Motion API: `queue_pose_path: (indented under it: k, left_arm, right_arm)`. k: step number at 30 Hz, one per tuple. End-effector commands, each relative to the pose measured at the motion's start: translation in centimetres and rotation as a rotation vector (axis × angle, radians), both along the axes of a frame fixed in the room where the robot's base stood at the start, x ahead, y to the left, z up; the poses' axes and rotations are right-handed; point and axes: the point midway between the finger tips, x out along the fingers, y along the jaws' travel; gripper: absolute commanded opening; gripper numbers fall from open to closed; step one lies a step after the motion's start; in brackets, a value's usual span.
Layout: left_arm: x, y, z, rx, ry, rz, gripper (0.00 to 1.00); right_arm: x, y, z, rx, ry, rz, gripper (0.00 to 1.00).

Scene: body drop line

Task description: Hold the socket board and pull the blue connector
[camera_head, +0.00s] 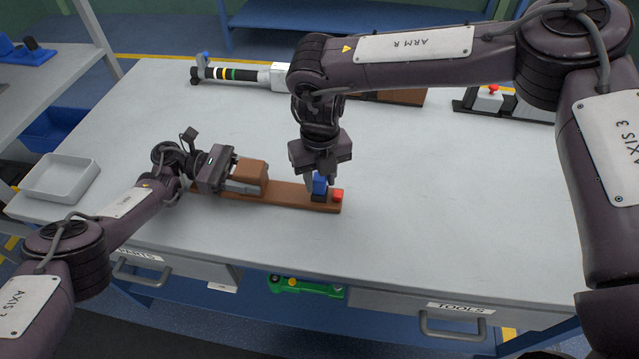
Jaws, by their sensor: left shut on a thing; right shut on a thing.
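The socket board (290,197) is a long brown board lying flat on the grey table, with a raised brown block (252,172) on its left part. My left gripper (246,182) is shut on the raised block of the board. My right gripper (321,178) points down from above and is shut on the blue connector, partly hiding it.
An empty grey tray (62,178) sits at the table's left edge. A black cylindrical tool (228,74) lies at the back. A red-button box (490,97) stands at the back right, partly behind my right arm. The table's front middle is clear.

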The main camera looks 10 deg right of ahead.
Motion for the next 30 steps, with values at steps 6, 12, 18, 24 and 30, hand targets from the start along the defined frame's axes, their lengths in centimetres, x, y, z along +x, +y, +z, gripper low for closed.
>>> queue_pose_path:
  k: [6,12,18,24,30]
  left_arm:
    - [-0.38,0.09,-0.68,0.007,0.011,-0.005,0.14]
    - [-0.38,0.09,-0.67,0.007,0.011,-0.005,0.14]
    - [-0.37,0.08,-0.67,0.007,0.011,-0.005,0.14]
    - [-0.38,0.09,-0.67,0.007,0.011,-0.005,0.14]
    - [-0.37,0.08,-0.67,0.007,0.011,-0.005,0.14]
  right_arm:
    - [-0.02,0.03,-0.06,0.0,0.0,0.001,0.0]
    - [-0.01,0.03,0.01,0.0,0.0,0.001,0.0]
    - [0.0,0.02,0.28,0.0,0.0,0.001,0.0]
    - [0.0,0.02,0.58,0.001,0.0,0.0,0.0]
    - [0.01,0.01,0.87,0.001,0.0,0.0,0.0]
